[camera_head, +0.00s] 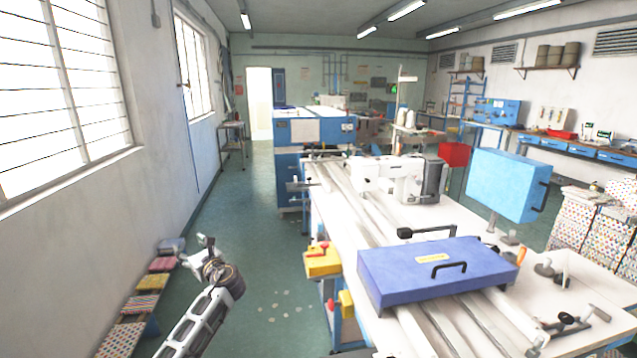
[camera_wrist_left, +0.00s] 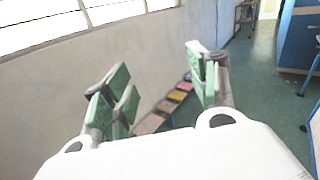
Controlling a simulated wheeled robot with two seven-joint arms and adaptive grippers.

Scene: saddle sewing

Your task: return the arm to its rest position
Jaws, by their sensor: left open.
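My left gripper (camera_head: 205,243) is raised over the floor at the lower left of the head view, between the windowed wall and the sewing table. In the left wrist view its two green-padded fingers (camera_wrist_left: 165,98) stand wide apart with nothing between them. It touches nothing that I can see. My right gripper is not in the head view.
The sewing table (camera_head: 560,290) stands to the right, with a blue case (camera_head: 430,270) and a sewing machine (camera_head: 390,172) on it. A yellow box (camera_head: 322,262) sits at its left edge. Coloured stacks (camera_head: 148,282) line the left wall.

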